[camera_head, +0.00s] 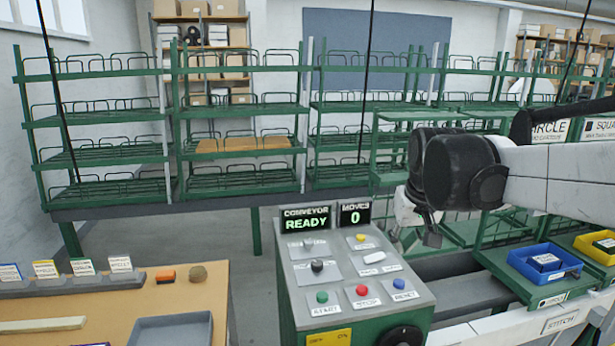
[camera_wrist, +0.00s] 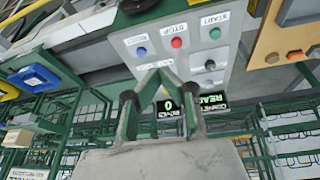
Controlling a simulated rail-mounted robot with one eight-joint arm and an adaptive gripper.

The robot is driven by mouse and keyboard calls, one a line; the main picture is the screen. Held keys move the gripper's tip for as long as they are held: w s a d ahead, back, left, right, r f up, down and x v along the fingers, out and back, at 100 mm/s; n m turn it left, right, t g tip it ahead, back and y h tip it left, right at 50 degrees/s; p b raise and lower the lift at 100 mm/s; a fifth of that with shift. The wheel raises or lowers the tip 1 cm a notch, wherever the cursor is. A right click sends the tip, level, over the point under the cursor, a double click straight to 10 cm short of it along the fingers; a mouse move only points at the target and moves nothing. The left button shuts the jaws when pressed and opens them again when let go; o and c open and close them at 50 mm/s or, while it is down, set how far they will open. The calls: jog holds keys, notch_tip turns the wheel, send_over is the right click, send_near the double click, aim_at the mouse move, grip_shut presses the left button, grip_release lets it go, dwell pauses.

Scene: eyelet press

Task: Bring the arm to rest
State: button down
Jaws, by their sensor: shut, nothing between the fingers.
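My arm (camera_head: 560,175) reaches in from the right in the head view, its dark wrist joint to the right of the control panel. My gripper (camera_head: 432,238) hangs below that joint, beside the panel and apart from it; the arm partly hides it. In the wrist view my gripper (camera_wrist: 162,72) has its fingers converging at the tips, shut and empty. The control panel (camera_head: 329,275) has a conveyor display (camera_head: 306,218) reading READY and a moves display (camera_head: 355,214) reading 0. The panel also shows upside down in the wrist view (camera_wrist: 165,58).
A wooden table (camera_head: 205,290) with a grey tray (camera_head: 172,329) and label cards is at left. Green wire racks (camera_head: 240,120) line the back. Blue (camera_head: 545,262) and yellow (camera_head: 597,246) bins stand on the conveyor side at right. The floor between table and panel is clear.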

jog(key=s+f+t, duration=0.1)
jog(key=s+f, duration=0.2)
jog(key=s, duration=0.4)
jog(key=s+f+t+b, duration=0.1)
jog(key=s+f, duration=0.2)
jog(key=s, duration=0.4)
jog(key=s+f+m+t+b, duration=0.1)
jog(key=s+f, duration=0.2)
jog(key=s, duration=0.4)
jog(key=shift+f, duration=0.35)
jog(key=shift+s, duration=0.1)
